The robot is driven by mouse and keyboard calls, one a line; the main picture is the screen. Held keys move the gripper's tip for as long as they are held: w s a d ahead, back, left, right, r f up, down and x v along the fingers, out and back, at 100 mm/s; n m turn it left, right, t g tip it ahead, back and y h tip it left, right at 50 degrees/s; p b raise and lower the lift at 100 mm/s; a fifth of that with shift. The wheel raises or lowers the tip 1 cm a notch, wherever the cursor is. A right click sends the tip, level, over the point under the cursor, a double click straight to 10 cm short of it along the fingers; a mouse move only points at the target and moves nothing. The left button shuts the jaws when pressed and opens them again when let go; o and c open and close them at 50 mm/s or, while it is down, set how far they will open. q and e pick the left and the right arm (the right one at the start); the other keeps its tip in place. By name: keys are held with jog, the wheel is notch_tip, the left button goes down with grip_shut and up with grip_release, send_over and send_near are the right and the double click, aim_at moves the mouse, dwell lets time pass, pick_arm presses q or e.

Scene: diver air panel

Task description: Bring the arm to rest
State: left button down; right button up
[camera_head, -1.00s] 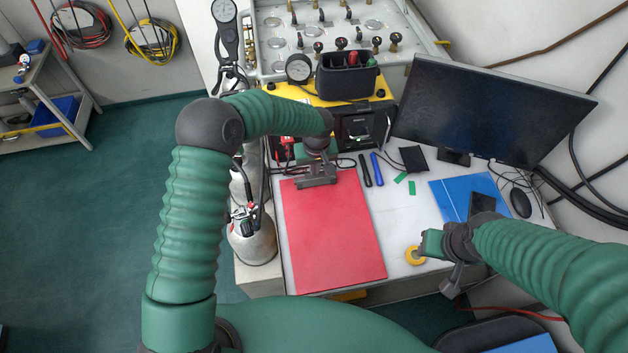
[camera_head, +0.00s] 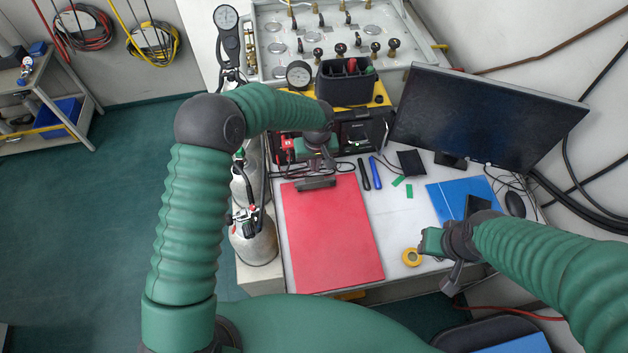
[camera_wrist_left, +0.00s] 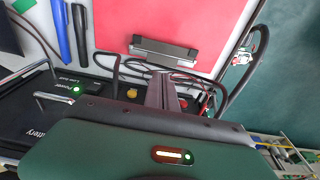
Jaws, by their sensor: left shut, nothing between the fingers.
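My left arm comes in from the left and reaches over the desk. Its gripper (camera_head: 318,160) is above the desk at the top end of a red clipboard (camera_head: 332,235), close to the metal clip (camera_head: 316,184). In the left wrist view the shut fingers (camera_wrist_left: 163,92) hold nothing, and the clip (camera_wrist_left: 164,50) shows beyond them. From these views I cannot tell the exact height of the gripper. My right gripper (camera_head: 440,262) hangs at the right, near the front of the desk by a yellow tape roll (camera_head: 412,257). Its jaw opening is not clear.
A black device (camera_head: 362,130) and a black caddy (camera_head: 346,80) stand behind the left gripper, below the valve panel (camera_head: 330,35). A monitor (camera_head: 485,115) stands at the right. Two pens (camera_head: 375,172) lie beside the clipboard. Gas cylinders (camera_head: 255,240) stand left of the desk.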

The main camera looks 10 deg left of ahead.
pick_arm(q)
jog(key=shift+r+p, duration=0.4)
jog(key=shift+r, duration=0.55)
jog(key=s+a+r+m+b, duration=0.1)
jog(key=s+a+r+m, duration=0.1)
jog(key=s, duration=0.9)
jog(key=s+a+r+m+t+b, duration=0.1)
jog(key=s+a+r, duration=0.4)
jog(key=s, duration=0.7)
jog(key=shift+s+a+r+m+h+b, duration=0.25)
jog(key=shift+a+m+h+b, duration=0.15)
jog(key=shift+m, duration=0.4)
jog(key=shift+s, duration=0.1)
jog(key=shift+a, duration=0.1)
